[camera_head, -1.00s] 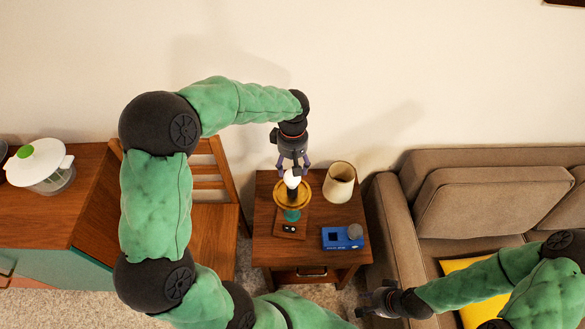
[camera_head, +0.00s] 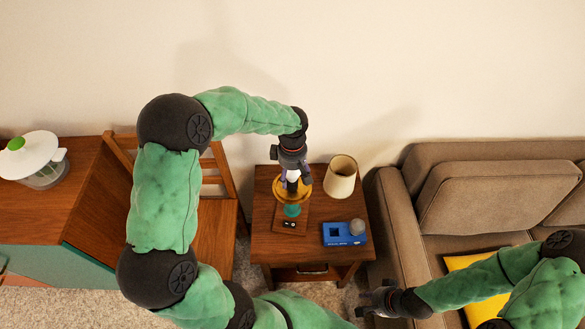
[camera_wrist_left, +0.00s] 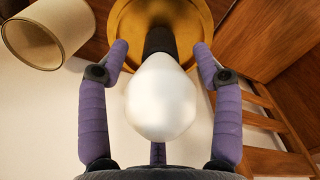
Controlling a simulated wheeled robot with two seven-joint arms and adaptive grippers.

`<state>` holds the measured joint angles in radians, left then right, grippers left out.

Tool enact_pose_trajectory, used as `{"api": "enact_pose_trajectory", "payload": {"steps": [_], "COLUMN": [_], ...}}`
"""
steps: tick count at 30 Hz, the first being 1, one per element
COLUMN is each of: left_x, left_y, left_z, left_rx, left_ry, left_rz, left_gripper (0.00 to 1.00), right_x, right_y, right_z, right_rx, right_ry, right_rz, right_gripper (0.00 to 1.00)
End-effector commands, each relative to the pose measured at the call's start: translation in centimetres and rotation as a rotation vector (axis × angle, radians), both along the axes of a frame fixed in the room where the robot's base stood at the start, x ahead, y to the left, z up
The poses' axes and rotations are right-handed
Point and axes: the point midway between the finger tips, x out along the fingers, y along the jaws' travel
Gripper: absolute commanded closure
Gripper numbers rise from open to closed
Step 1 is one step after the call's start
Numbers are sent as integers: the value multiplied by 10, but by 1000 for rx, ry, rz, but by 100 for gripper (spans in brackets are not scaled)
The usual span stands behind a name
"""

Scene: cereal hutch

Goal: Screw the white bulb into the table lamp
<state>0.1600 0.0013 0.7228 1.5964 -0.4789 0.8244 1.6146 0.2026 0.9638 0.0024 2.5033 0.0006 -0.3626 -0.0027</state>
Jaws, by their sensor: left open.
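The white bulb (camera_wrist_left: 161,98) stands at the black socket (camera_wrist_left: 160,41) of the table lamp, in line with it. I cannot tell how far it is screwed in. The lamp has a round gold dish (camera_head: 305,190) and a teal base (camera_head: 292,211), and stands on the wooden side table (camera_head: 262,225). My left gripper (camera_wrist_left: 158,57) is open, its purple fingers on either side of the bulb with gaps between. In the head view it hangs over the lamp and mostly hides the bulb. My right gripper (camera_head: 364,302) is open and empty, low by the sofa.
A cream lampshade (camera_head: 341,176) stands right of the lamp. A wooden chair (camera_head: 215,230) stands left, a sofa (camera_head: 400,235) right, and the wall (camera_head: 400,70) behind.

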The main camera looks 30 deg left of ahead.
Motion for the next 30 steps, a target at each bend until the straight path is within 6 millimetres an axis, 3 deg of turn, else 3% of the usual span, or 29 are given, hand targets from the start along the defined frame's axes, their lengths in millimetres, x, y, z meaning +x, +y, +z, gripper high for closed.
{"api": "enact_pose_trajectory", "payload": {"steps": [6,16,22,30], "left_x": [0,1,0,0], "left_y": [0,0,0,0], "left_z": [-16,-18,-18,-17], "left_rx": [1,1,0,0], "left_ry": [-1,-2,-2,-1], "left_rz": [0,-1,-1,-20], "left_gripper": [34,34,89,90], "right_x": [0,0,0,0], "right_y": [0,0,0,0], "right_z": [-6,-6,-6,-5], "right_rx": [0,0,0,0], "right_ry": [0,0,0,0], "right_rz": [0,0,0,0], "right_gripper": [69,69,69,69]}}
